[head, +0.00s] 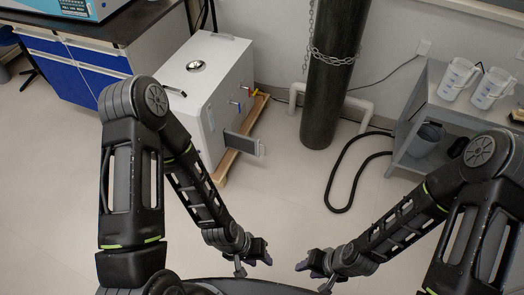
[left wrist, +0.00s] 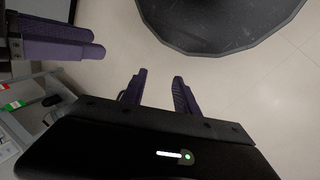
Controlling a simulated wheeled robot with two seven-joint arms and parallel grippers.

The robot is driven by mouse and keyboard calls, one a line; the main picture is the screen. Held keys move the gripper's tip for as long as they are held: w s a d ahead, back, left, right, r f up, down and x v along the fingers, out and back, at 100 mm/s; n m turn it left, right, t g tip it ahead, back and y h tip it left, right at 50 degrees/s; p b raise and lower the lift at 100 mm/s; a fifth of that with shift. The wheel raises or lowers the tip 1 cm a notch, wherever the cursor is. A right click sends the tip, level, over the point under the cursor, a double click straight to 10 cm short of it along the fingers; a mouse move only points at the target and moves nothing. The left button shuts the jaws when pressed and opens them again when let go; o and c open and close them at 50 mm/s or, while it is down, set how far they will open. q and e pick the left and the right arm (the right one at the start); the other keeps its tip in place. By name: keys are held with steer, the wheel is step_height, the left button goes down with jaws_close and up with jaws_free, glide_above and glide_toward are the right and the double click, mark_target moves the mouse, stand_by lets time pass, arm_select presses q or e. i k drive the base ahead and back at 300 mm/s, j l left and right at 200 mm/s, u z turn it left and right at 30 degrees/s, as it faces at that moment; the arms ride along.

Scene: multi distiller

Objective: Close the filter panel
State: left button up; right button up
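The white distiller cabinet (head: 203,88) stands on the floor left of centre in the head view. A small grey panel (head: 243,143), apparently the filter panel, sticks out from its right side near the bottom, swung open. My left gripper (head: 268,258) is low in the middle of the head view, well short of the panel and touching nothing. Its two purple fingers are apart and empty in the left wrist view (left wrist: 159,82). My right gripper (head: 299,265) faces it from the right, empty. Its fingers show at the upper left of the left wrist view (left wrist: 98,43), looking separate.
A dark gas cylinder (head: 333,80) with a chain stands behind, right of the cabinet. A black hose (head: 337,180) loops on the floor. A grey shelf table (head: 425,110) with jugs (head: 458,79) is at right. A blue-drawer bench (head: 60,62) is at left. Floor before the panel is clear.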

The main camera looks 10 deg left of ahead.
mark_target(238, 142)
steer(key=i+z, duration=0.1)
steer(key=z, duration=0.6)
steer(key=i+j+z, duration=0.2)
steer(key=j, duration=0.15)
steer(key=i+j+z, duration=0.1)
steer(key=j+z, duration=0.15)
steer(key=j, duration=0.15)
steer(key=i+j+z, duration=0.2)
steer(key=j, duration=0.2)
steer(key=j+z, duration=0.2)
steer(key=j, duration=0.55)
steer(key=i+j, duration=0.15)
steer(key=j, duration=0.2)
